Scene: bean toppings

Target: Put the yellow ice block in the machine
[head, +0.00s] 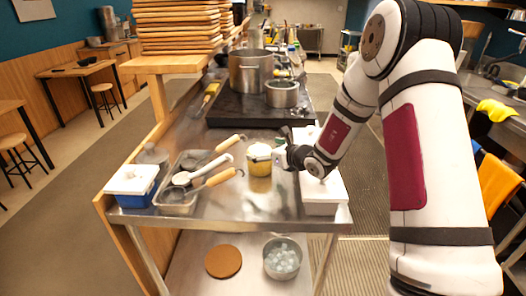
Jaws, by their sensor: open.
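A short yellow cylinder with a pale, whitish top (260,168) stands on the steel counter, near its middle; it may be the yellow ice block. My gripper (280,147) is just to the right of it, small and dark in the head view. It is open, and I see nothing held in it. I cannot tell whether its fingers touch the cylinder. I cannot make out a machine for certain in this view; my arm covers part of the right side.
The steel counter (225,222) holds a tray of utensils (178,199), a blue box with white lid (133,186) at left and a white-lidded container (321,207) at right. Pots (252,78) stand behind. A bowl of ice (283,267) sits on the lower shelf.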

